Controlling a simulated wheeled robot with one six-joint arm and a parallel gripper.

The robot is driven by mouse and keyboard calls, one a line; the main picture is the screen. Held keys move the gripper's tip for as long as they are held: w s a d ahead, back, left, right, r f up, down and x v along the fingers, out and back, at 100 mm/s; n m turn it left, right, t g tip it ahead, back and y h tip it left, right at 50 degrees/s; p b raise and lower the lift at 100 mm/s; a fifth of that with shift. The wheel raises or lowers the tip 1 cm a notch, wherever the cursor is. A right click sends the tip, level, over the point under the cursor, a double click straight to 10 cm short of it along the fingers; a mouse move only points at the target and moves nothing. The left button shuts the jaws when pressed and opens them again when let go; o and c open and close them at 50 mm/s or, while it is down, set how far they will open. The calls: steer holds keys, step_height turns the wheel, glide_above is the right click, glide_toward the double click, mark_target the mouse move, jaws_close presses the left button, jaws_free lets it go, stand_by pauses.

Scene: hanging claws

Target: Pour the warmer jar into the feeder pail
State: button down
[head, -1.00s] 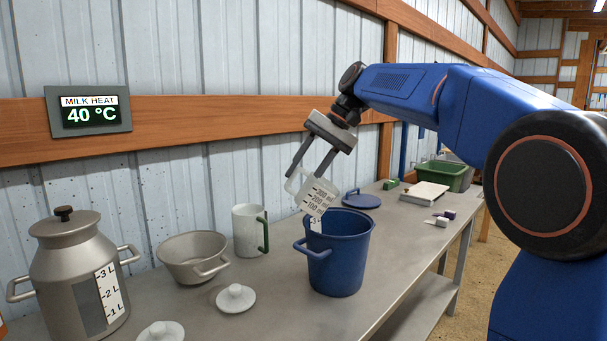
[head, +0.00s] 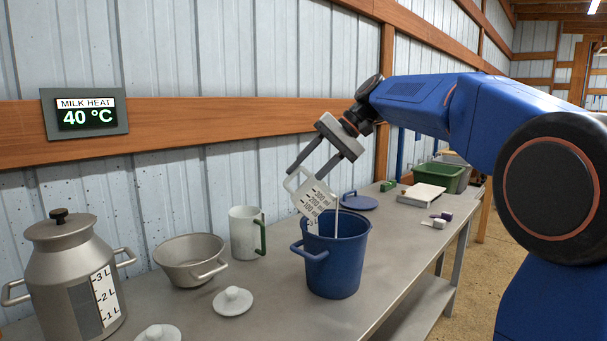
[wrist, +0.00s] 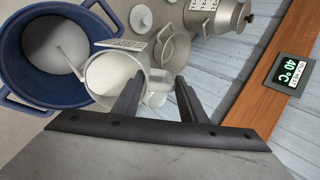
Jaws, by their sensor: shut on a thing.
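A whitish jar (head: 313,198) with a millilitre scale is tilted over the blue pail (head: 334,275). My gripper (head: 306,175) is shut on it, seemingly at its handle side. A thin white stream (head: 337,218) runs from the jar's rim side down into the pail. In the wrist view white liquid shows inside the jar (wrist: 116,84), and white liquid (wrist: 58,48) also shows within the pail (wrist: 14,60). The exact grip is partly hidden by the fingers. The pail stands upright on the bench.
A metal can (head: 65,265) with a litre scale, a metal pan (head: 190,260), a green-handled white mug (head: 244,233) and white lids (head: 232,301) stand left of the pail. A blue lid (head: 358,202) lies behind it. The wall display (head: 86,114) reads 40 °C.

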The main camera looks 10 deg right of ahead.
steer(key=shift+d, duration=0.1)
stand_by(0.3)
steer(key=shift+d+r+y, duration=0.1)
steer(key=shift+d+y, duration=0.2)
steer(key=shift+y, duration=0.3)
steer(key=shift+s+d+y, duration=0.15)
steer(key=shift+d+y, duration=0.2)
steer(key=shift+y, duration=0.25)
steer(key=shift+d, duration=0.15)
steer(key=shift+d+t+y, duration=0.3)
steer(key=shift+y, duration=0.2)
stand_by(0.3)
steer(key=shift+s+d+f+y, duration=0.1)
steer(key=shift+d+f+y, duration=0.15)
steer(key=shift+d+y, duration=0.25)
